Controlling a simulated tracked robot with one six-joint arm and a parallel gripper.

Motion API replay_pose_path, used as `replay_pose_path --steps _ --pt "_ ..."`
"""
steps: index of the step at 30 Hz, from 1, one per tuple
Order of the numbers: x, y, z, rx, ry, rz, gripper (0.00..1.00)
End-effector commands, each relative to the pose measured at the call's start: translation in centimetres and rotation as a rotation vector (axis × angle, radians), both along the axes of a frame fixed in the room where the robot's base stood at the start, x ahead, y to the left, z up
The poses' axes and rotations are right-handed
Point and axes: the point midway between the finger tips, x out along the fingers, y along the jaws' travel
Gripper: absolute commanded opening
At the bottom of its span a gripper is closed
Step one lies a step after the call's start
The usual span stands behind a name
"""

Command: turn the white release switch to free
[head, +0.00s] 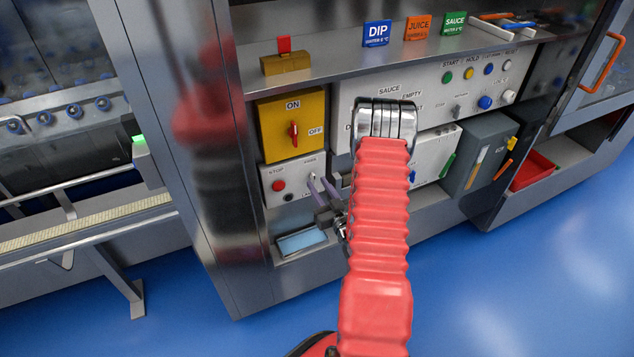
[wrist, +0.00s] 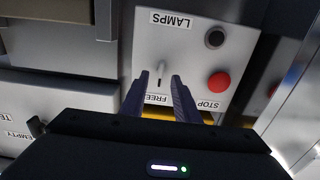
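The white release switch (wrist: 161,71) is a thin lever on a pale panel (head: 291,178). In the upside-down wrist view it stands between the labels LAMPS and FREE, tilted away from FREE. My gripper (wrist: 158,78) is open, its two dark fingers on either side of the switch in that view. A gap shows between each finger and the lever; how far the fingertips are from the panel I cannot tell. In the head view my gripper (head: 318,179) is in front of the panel's right part, and the fingers partly hide the switch.
A red STOP button (wrist: 219,82) and a black button (wrist: 215,38) are close by on the panel. A yellow box (head: 291,126) with a red ON/OFF handle is above it. A white unit (head: 434,156) and a grey box (head: 478,151) stand to the right.

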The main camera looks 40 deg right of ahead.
Motion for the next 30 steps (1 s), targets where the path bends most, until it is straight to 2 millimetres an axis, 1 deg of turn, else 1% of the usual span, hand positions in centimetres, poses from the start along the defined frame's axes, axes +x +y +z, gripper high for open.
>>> replay_pose_path --steps 1,3,6,9,16,28,30 --pt "0.7 -0.1 0.0 -0.001 -0.001 0.002 0.28" --pt "1.4 -0.4 0.0 0.0 -0.001 0.002 0.28" --pt "2.1 -0.6 0.0 0.0 0.0 0.001 0.28" --pt "2.4 -0.7 0.0 0.0 0.0 0.0 0.28" --pt "2.4 -0.7 0.0 0.0 0.0 0.0 0.28" --pt "2.4 -0.7 0.0 0.0 0.0 0.0 0.01" --pt "2.4 -0.7 0.0 0.0 0.0 0.0 0.0"
